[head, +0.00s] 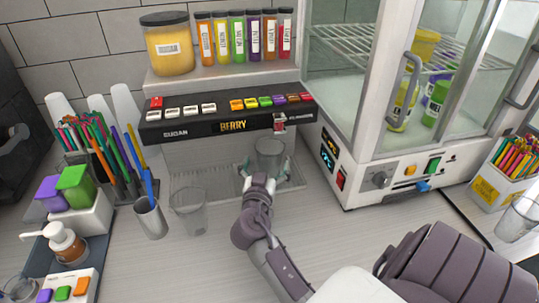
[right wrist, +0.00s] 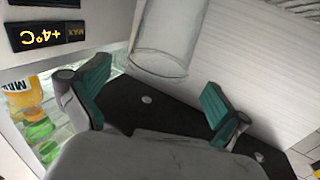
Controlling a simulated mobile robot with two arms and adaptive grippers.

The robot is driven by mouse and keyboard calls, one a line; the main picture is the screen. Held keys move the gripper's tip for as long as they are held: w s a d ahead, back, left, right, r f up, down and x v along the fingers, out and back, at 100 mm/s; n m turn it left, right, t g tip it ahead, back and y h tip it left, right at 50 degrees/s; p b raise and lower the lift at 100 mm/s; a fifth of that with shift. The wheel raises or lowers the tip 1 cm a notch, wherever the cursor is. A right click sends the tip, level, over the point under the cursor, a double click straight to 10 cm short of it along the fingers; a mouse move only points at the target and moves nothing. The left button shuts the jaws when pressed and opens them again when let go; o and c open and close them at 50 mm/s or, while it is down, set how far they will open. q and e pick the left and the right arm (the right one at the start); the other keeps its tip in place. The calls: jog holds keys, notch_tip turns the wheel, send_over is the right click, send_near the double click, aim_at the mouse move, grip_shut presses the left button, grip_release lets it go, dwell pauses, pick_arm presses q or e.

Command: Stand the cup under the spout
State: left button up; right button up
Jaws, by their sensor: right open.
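A clear cup (head: 270,153) stands on the drip tray (head: 215,182) of the drink dispenser, just below and slightly left of its small red spout (head: 280,122). My right gripper (head: 264,170) is open, its two teal-padded fingers to either side of the cup's lower part in the head view. In the right wrist view the cup (right wrist: 162,40) shows beyond the parted fingertips, with no finger visibly touching it. Whether the cup is exactly centred under the spout I cannot tell. My left gripper is not in view.
A second clear cup (head: 189,208) stands left of my right arm, beside a grey cup (head: 150,218) holding a blue item. A glass-fronted cabinet (head: 385,150) stands close on the right. The dispenser's button panel (head: 225,118) overhangs the tray.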

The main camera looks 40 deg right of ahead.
jog(key=shift+b+v, duration=0.65)
jog(key=shift+v, duration=1.85)
